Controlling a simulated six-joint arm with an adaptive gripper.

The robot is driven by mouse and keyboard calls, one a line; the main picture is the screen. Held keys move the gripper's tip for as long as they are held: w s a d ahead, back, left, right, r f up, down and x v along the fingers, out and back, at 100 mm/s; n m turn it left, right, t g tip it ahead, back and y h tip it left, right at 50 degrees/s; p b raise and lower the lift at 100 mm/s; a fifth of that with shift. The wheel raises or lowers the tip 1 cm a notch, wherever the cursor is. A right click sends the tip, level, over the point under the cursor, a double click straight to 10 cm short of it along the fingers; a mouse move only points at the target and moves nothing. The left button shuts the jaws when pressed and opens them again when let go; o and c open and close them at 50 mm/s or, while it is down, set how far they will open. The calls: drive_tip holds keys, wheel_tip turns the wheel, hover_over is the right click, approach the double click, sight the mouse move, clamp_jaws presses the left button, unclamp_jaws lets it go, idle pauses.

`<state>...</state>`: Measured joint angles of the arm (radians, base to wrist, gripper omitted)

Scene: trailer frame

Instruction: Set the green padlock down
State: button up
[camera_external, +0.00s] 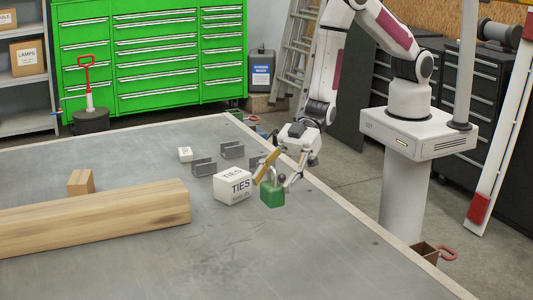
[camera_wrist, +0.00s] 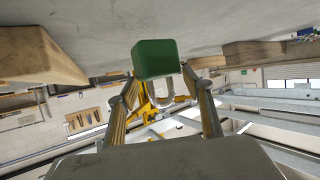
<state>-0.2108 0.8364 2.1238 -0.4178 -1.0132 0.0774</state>
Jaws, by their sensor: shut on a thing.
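The green padlock (camera_external: 272,194) hangs body-down with its grey shackle up, beside the white TIES box at the table's right part. My gripper (camera_external: 277,181) is above it, with its fingers closed around the shackle area. In the wrist view the padlock's green body (camera_wrist: 155,59) lies beyond the fingertips of my gripper (camera_wrist: 160,88), and the grey shackle shows between the fingers. Whether the padlock's underside touches the table or is slightly above it, I cannot tell.
The white TIES box (camera_external: 234,187) stands close left of the padlock. A long timber beam (camera_external: 100,216) and a wood block (camera_external: 81,182) lie left. The grey table (camera_external: 290,250) is clear in front.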

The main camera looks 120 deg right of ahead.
sight(274, 200)
drive_tip(key=shift+f, duration=2.85)
drive_tip(key=shift+f, duration=0.1)
drive_tip(key=shift+f, duration=2)
drive_tip(key=shift+f, duration=0.15)
drive_tip(key=o, duration=1.5)
drive_tip(key=shift+c, duration=0.2)
